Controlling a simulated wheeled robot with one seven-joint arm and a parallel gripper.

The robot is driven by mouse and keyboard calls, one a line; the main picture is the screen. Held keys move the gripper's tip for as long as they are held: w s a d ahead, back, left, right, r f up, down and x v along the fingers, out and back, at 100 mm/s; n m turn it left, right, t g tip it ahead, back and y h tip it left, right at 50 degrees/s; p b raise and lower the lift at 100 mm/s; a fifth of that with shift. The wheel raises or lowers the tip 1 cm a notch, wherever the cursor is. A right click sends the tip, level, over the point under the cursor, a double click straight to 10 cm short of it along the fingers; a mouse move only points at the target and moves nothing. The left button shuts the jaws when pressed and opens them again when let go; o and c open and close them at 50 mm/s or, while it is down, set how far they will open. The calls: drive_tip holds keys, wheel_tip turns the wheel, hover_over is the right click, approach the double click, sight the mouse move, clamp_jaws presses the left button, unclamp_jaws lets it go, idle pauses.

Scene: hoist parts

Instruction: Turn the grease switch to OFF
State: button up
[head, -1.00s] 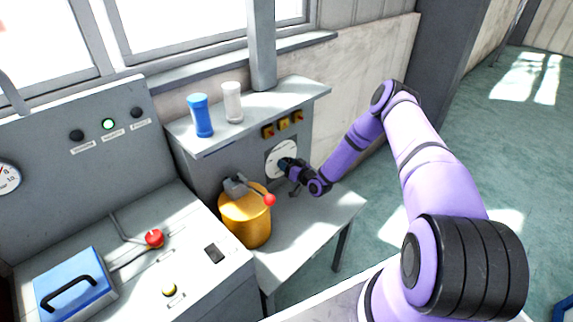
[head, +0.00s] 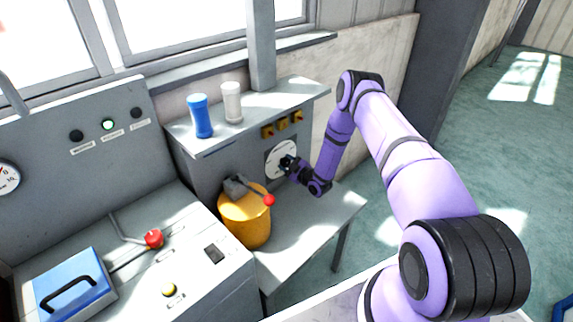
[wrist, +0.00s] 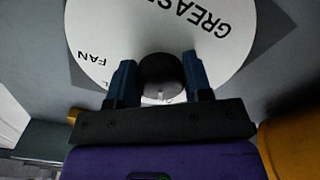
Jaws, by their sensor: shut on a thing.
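The grease switch is a round white dial (head: 277,160) on the front of the grey cabinet. It also shows in the wrist view (wrist: 110,45), with "GREASE" on its upper right and "FAN" on its lower left. A dark round knob (wrist: 162,72) stands at its middle. My gripper (head: 287,163) is at the dial, and in the wrist view its two blue fingers (wrist: 160,80) are on either side of the knob, shut on it. The word OFF is not visible, and the knob's pointer is hidden.
A yellow pot (head: 243,218) with a red-tipped lever (head: 268,200) stands close to the left of my gripper. A blue bottle (head: 200,115) and a white bottle (head: 232,102) stand on the cabinet top.

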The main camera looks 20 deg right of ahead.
drive_tip(key=n, duration=0.4)
drive_tip(key=shift+n, duration=0.3)
drive_tip(key=shift+d+n, duration=0.1)
drive_tip(key=shift+n, duration=1.8)
drive_tip(key=o, duration=0.9)
drive_tip(key=shift+s, duration=0.1)
drive_tip(key=v, duration=1)
drive_tip(key=shift+s+d+r, duration=0.1)
drive_tip(key=shift+s+d, duration=0.05)
drive_tip(key=shift+s, duration=0.15)
